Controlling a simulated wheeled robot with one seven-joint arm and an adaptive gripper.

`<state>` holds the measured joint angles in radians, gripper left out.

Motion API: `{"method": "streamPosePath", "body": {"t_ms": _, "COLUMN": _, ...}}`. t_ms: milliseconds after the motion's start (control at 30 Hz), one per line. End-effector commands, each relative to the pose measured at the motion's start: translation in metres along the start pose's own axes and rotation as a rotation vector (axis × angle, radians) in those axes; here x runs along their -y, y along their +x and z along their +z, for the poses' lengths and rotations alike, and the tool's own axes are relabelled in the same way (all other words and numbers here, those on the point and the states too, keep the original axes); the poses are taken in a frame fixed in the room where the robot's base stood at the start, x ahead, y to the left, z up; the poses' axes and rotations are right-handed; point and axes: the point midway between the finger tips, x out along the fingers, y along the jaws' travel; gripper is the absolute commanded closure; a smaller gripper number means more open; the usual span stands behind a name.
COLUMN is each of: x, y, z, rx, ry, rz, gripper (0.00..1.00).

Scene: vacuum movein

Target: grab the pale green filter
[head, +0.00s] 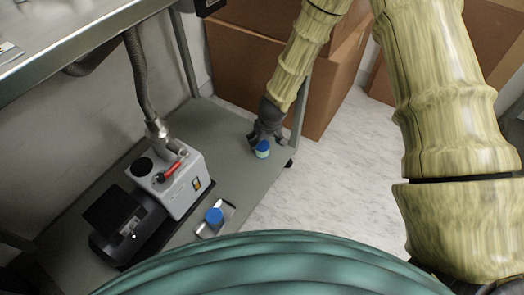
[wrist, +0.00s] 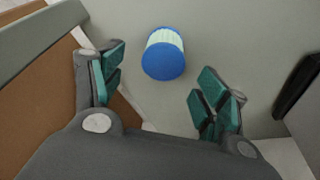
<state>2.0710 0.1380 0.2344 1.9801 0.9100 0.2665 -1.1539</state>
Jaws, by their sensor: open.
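The pale green filter (head: 262,154) is a small cylinder with a blue cap, on the grey lower shelf near its right edge. In the wrist view the filter (wrist: 165,37) shows its blue end towards me and a pale ribbed side behind. My gripper (head: 264,139) is just above and behind it in the head view. In the wrist view my gripper (wrist: 160,88) is open, its green-padded fingers wide apart and empty. The filter lies ahead of the gap between them, and no finger visibly touches it.
A white and black pump (head: 182,187) with a hose stands on the grey shelf (head: 226,133). A second blue-topped item (head: 213,216) sits in a small metal holder. A table leg (head: 298,125) and cardboard boxes (head: 250,68) are close to my gripper.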

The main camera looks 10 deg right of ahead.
Motion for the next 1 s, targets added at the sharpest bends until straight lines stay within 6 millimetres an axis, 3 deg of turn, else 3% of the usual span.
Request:
{"method": "streamPosePath", "body": {"t_ms": 433, "x": 0.004, "y": 0.044, "z": 0.004, "rx": 0.0, "ry": -0.001, "rz": -0.001, "gripper": 0.26}}
{"method": "streamPosePath", "body": {"t_ms": 833, "x": 0.004, "y": 0.049, "z": 0.003, "rx": 0.001, "ry": -0.003, "rz": -0.001, "gripper": 0.26}}
{"method": "streamPosePath", "body": {"t_ms": 1000, "x": 0.004, "y": 0.049, "z": 0.003, "rx": 0.001, "ry": -0.003, "rz": -0.001, "gripper": 0.57}}
